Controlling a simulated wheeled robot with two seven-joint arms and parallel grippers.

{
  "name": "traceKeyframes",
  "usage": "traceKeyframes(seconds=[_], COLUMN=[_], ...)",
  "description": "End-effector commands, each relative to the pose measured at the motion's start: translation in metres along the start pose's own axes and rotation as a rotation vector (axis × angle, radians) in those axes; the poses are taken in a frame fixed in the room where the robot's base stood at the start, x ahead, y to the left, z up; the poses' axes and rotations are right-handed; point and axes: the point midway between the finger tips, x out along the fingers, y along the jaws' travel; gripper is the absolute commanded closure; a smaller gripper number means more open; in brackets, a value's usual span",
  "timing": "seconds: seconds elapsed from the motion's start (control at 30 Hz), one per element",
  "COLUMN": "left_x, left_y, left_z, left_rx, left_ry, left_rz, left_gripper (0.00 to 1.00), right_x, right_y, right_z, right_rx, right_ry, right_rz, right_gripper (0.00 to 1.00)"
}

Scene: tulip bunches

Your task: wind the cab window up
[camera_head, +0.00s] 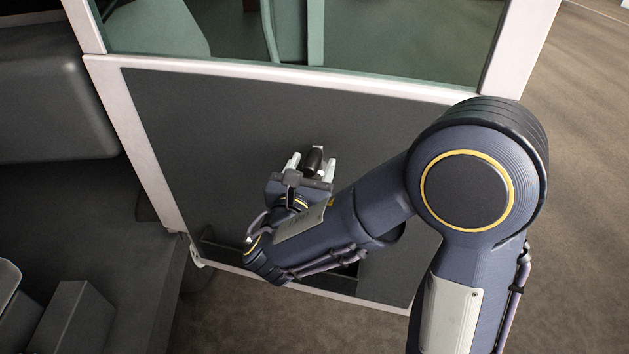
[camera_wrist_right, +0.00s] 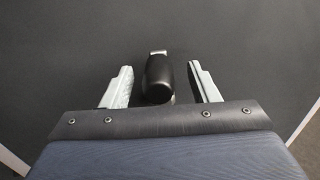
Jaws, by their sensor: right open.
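The cab door has a grey inner panel (camera_head: 240,120) in a white frame, with the greenish window glass (camera_head: 400,45) above it. A black crank knob (camera_head: 314,160) stands out from the panel. My right gripper (camera_head: 310,164) is open, with one finger on each side of the knob. In the right wrist view the knob (camera_wrist_right: 158,78) sits between the two pale fingers (camera_wrist_right: 162,85), with a visible gap on each side, wider on the right. A small light metal part shows at the knob's far end; the rest of the crank is hidden. My left gripper is not in view.
A dark grey seat or console (camera_head: 50,105) is left of the door, with a dark step below it. A pocket (camera_head: 345,270) lies low on the door panel, partly behind my right arm. Brown ground (camera_head: 570,200) lies open to the right.

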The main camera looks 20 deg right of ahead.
Motion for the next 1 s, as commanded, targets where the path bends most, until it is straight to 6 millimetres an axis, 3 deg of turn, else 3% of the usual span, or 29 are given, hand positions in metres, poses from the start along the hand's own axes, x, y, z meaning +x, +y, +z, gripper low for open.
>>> traceKeyframes(seconds=[0.6,1.0], left_x=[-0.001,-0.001], left_y=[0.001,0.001], left_z=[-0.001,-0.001], left_rx=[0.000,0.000], left_ry=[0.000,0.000], left_rz=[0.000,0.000], left_gripper=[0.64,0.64], right_x=[-0.060,-0.064], right_y=[0.001,0.000], right_z=[0.000,0.000], right_rx=[-0.001,-0.001], right_ry=[0.000,0.001], right_rz=[0.002,0.001], right_gripper=[0.45,0.45])
